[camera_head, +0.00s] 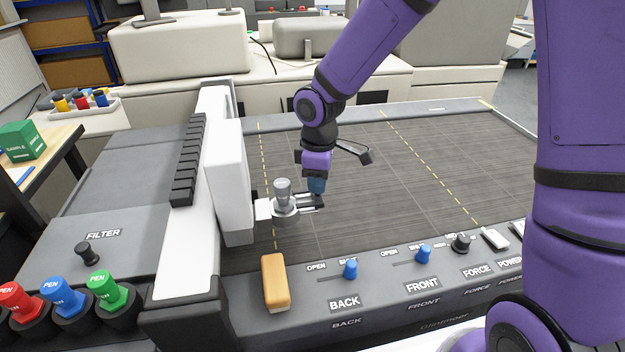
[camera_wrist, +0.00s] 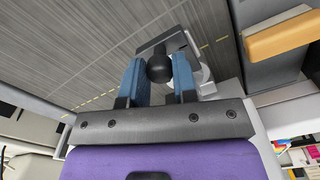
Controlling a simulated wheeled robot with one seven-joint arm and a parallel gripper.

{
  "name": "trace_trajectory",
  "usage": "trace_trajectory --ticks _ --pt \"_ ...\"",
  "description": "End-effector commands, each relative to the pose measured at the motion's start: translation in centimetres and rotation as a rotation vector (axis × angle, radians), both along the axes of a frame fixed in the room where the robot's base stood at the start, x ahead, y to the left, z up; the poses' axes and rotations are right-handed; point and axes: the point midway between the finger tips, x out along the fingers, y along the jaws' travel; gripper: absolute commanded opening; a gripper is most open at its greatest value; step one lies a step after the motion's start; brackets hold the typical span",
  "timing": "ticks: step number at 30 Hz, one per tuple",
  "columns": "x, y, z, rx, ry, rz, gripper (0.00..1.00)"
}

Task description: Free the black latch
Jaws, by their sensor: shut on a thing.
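The black latch (camera_wrist: 158,66) is a dark round-ended knob between the two blue fingers of my gripper (camera_wrist: 158,82) in the wrist view. My gripper is shut on it. In the head view my gripper (camera_head: 317,186) comes down from above onto the right side of the pen holder (camera_head: 284,206), a grey and white clamp with a grey cylinder on top. The holder sticks out from the white carriage over the dark bed. The fingers partly hide the latch there, so its exact position is unclear.
The white carriage (camera_head: 229,180) stands just left of the holder. An orange block (camera_head: 274,282) lies in front of it. Red, blue (camera_head: 63,292) and green pens stand at the lower left. Blue BACK (camera_head: 350,268) and FRONT levers line the front panel. The bed to the right is clear.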

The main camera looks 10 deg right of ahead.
Motion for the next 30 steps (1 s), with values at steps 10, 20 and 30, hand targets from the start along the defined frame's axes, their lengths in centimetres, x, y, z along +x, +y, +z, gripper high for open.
trace_trajectory --ticks 10,20,30 --pt "0.0 -0.3 0.0 -0.005 0.002 -0.003 0.52" --pt "0.1 -0.2 2.1 -0.003 -0.003 -0.004 0.52" --pt "0.1 -0.3 8.3 -0.004 -0.002 -0.005 0.52"
